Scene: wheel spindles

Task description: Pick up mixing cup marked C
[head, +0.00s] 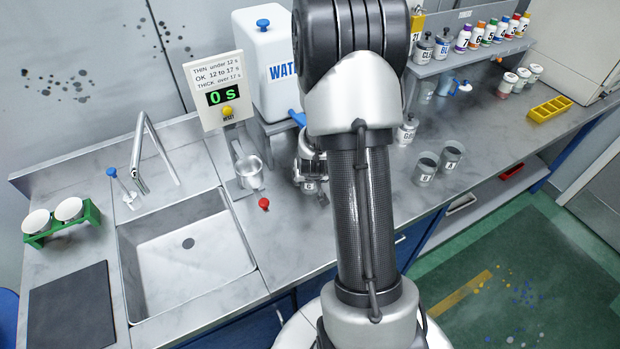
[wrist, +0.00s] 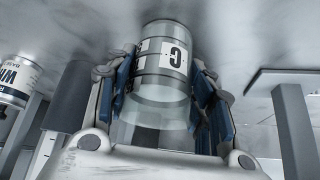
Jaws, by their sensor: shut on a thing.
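The mixing cup (wrist: 162,85) is a clear grey cup with a white label that reads as C. In the wrist view it sits between the two blue-padded fingers of my gripper (wrist: 166,72), which are shut on its sides. In the head view my gripper (head: 311,170) is low over the bench, left of my arm, and the arm hides part of it. The held cup is hard to make out there. I cannot tell whether it touches the bench.
Cups marked A (head: 450,157) and B (head: 426,168) stand on the bench to the right. A metal cup (head: 248,171) stands under the timer (head: 221,97), near a red-topped object (head: 264,204). A white tank (head: 270,65) is behind. The sink (head: 190,250) is left.

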